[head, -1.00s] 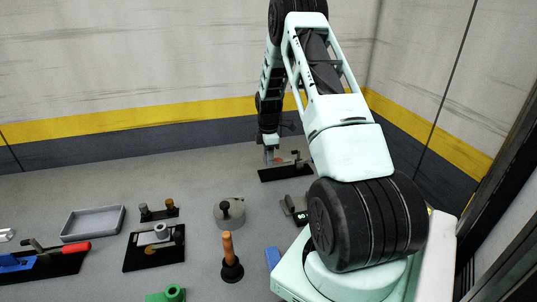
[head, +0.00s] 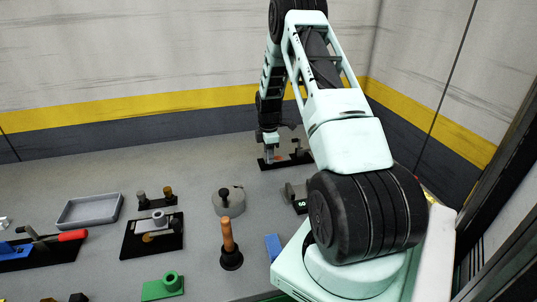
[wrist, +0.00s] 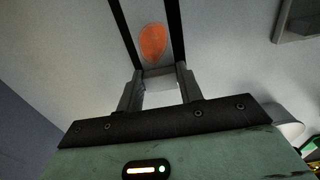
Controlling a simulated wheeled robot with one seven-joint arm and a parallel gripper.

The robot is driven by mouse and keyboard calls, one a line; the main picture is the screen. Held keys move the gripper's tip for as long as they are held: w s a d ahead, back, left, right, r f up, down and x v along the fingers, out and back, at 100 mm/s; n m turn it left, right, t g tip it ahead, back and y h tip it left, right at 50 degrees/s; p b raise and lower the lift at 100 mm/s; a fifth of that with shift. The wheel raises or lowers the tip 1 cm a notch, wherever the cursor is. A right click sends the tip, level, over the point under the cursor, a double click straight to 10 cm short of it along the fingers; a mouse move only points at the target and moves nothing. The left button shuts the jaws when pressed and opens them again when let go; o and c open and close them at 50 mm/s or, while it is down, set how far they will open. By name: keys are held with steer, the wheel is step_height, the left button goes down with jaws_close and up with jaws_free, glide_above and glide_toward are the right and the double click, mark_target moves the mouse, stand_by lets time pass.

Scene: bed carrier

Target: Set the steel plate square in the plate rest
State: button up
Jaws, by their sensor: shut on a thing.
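My gripper (head: 268,155) is at the far end of the reach, low over a black board with small upright fittings (head: 288,160). In the wrist view my gripper (wrist: 159,88) has its two fingers shut on the near end of a grey metal piece, seemingly the steel plate (wrist: 137,14). The piece bears an orange oval mark and lies between two dark strips. I cannot tell whether the black board is the plate rest, nor whether the plate is seated or square.
To the left stand a grey tray (head: 70,222), a black board with a ring and fittings (head: 135,244), a round grey weight (head: 238,205) and a wooden-handled plunger (head: 228,240). A green block (head: 155,291) is at the front. The back wall (head: 130,60) is close behind my gripper.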

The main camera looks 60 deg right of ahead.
steer(key=shift+f, duration=0.4)
stand_by(0.3)
steer(key=o, duration=1.2)
steer(key=shift+r, duration=0.1)
step_height(320, 180, up, 17)
steer(key=b, duration=0.3)
steer(key=shift+r, duration=0.15)
